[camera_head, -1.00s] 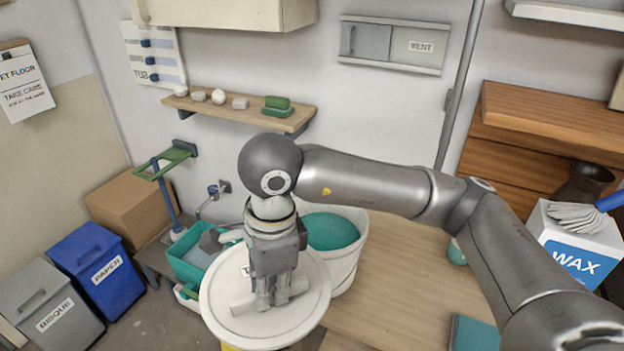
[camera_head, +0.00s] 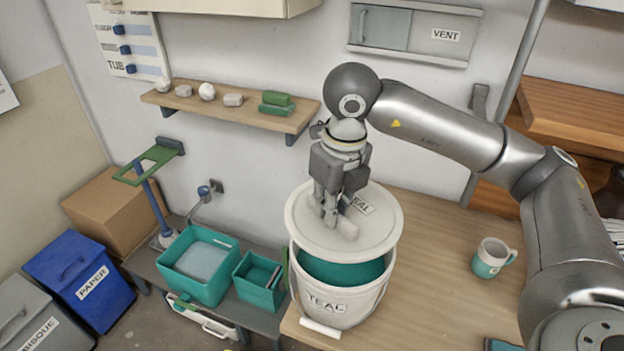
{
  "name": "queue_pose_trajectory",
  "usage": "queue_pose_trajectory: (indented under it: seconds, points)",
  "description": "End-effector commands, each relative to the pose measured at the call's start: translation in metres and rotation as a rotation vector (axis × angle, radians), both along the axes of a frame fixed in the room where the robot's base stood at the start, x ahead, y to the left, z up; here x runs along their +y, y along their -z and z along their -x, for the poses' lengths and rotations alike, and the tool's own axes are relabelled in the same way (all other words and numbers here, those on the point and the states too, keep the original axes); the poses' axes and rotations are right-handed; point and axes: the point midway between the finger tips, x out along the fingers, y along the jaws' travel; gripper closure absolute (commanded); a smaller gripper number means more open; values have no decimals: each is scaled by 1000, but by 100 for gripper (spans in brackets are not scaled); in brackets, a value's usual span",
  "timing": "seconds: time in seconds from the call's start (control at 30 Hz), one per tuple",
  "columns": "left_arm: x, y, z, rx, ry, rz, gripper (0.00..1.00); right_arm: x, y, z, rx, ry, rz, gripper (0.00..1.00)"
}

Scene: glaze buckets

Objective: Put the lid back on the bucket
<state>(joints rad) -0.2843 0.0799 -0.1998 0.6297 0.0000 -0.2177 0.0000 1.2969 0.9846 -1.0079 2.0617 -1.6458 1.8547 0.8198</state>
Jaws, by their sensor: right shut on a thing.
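The round white lid (camera_head: 300,220) hangs from my right gripper (camera_head: 328,222), which is shut on its raised handle bar. A label partly reading "TEAL" lies on the lid's top. The white bucket (camera_head: 368,303) stands on the wooden worktop below, labelled "TEAL", with teal glaze showing inside. The lid is above the bucket's mouth, covering its back part in this view. A gap with glaze shows under the lid's front edge, so the lid looks raised. Whether its back edge touches the rim is hidden. My left gripper is out of view.
A teal and white mug (camera_head: 489,259) stands on the worktop (camera_head: 440,300), right of the bucket. Teal tubs (camera_head: 190,290) sit on a lower bench at left. A wall shelf (camera_head: 215,112) with small pieces is behind the gripper.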

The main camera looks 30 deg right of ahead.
Motion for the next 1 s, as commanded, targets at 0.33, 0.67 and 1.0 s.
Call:
queue_pose_trajectory:
  seconds: [0.33,0.67,1.0]
  points:
    - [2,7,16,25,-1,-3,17,-4,10,1,1,6,1,100]
    - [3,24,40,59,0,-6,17,-4,41,1,2,5,2,100]
    - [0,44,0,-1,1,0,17,-3,64,1,0,4,1,100]
